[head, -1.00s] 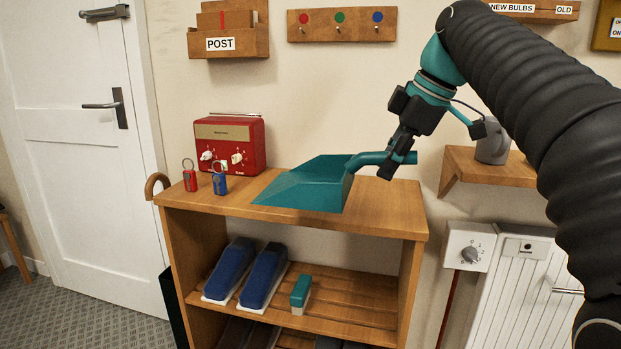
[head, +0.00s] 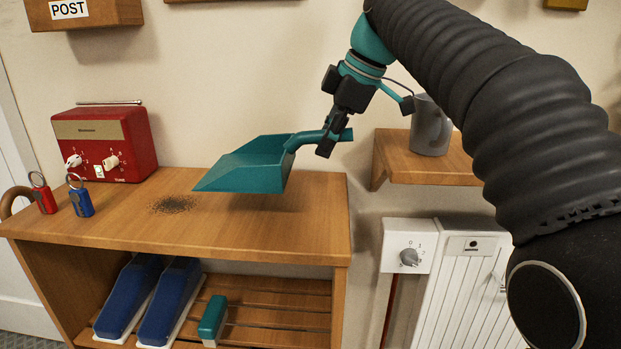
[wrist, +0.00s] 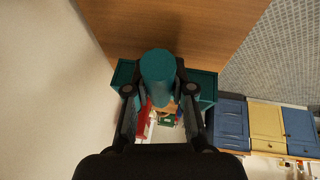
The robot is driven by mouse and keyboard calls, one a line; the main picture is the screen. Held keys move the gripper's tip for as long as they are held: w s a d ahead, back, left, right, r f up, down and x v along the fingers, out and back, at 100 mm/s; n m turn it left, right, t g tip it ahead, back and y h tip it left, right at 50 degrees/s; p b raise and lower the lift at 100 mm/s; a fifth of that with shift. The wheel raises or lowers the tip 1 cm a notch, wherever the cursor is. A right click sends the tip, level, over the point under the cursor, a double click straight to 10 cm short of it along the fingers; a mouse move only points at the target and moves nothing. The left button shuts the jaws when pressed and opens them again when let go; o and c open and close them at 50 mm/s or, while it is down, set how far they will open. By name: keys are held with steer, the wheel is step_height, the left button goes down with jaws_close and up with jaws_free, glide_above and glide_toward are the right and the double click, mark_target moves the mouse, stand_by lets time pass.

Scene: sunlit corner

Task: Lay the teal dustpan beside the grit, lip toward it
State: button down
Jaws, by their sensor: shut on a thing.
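The teal dustpan (head: 248,168) hangs a little above the shelf top in the head view, its lip pointing left toward the grit. My gripper (head: 329,142) is shut on the dustpan's handle, to the right of the pan. The grit (head: 173,204) is a dark speckled patch on the wooden top, left of and below the pan. In the wrist view the handle's round end (wrist: 158,68) sits between my fingers, with parts of the pan showing to either side. The grit cannot be made out in the wrist view.
A red radio (head: 106,143) stands at the back left, with a red key tag (head: 43,198) and a blue key tag (head: 81,201) before it. A wall shelf with a grey mug (head: 430,126) is at right. The wooden top's front right (head: 300,225) is clear.

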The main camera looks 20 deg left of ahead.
steer(key=shift+f+b, duration=0.8)
steer(key=shift+f, duration=3)
steer(key=c, duration=1)
jaws_free()
steer(key=p+v, duration=0.1)
steer(key=v, duration=1.1)
steer(key=shift+p, duration=0.3)
